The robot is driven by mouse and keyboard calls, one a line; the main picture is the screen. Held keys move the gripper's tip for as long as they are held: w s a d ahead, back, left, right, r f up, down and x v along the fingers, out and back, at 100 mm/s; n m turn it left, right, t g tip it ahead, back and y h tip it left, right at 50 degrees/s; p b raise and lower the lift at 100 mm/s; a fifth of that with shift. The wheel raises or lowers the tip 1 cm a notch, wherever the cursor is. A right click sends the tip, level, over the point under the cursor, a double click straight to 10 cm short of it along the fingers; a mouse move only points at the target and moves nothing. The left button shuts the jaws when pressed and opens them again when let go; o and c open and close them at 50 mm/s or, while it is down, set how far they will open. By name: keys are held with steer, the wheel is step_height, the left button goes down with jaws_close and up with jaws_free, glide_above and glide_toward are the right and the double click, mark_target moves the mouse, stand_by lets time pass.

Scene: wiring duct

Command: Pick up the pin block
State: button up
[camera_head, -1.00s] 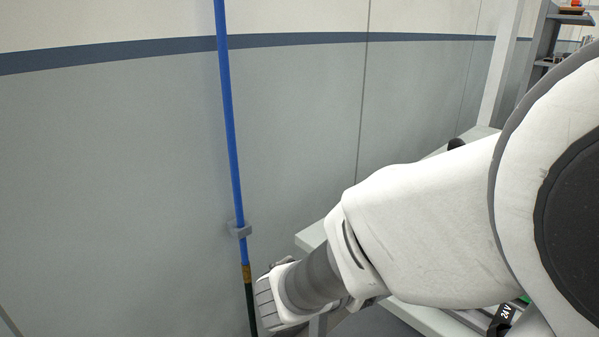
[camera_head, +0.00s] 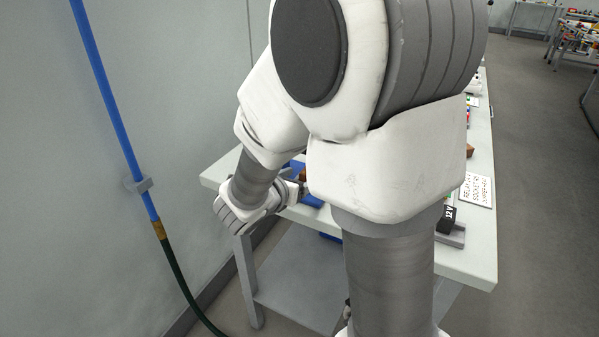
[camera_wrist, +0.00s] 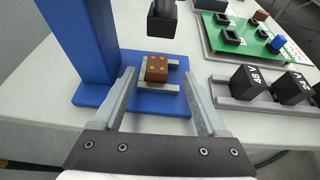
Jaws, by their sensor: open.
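The pin block looks to be a small brown block with gold dots on top (camera_wrist: 157,69). In the wrist view it sits in a grey holder (camera_wrist: 146,87) on the base of a blue press-like stand (camera_wrist: 85,45). My gripper (camera_wrist: 159,76) is open and empty, its two fingers reaching toward the block from the near side, one to its left and one to its right in the picture. I cannot tell how much height is left between the fingertips and the block. In the head view my arm hides most of the stand and gripper.
A black ram (camera_wrist: 163,22) hangs just above and behind the block. To the right are black labelled blocks (camera_wrist: 247,82) on a grey rail (camera_wrist: 235,101) and a green board (camera_wrist: 236,38) with sockets.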

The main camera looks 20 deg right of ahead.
mark_target(306, 173)
steer(key=b+x, duration=0.1)
steer(key=x, duration=0.4)
steer(key=shift+w, duration=0.2)
steer(key=shift+a, duration=0.1)
jaws_close()
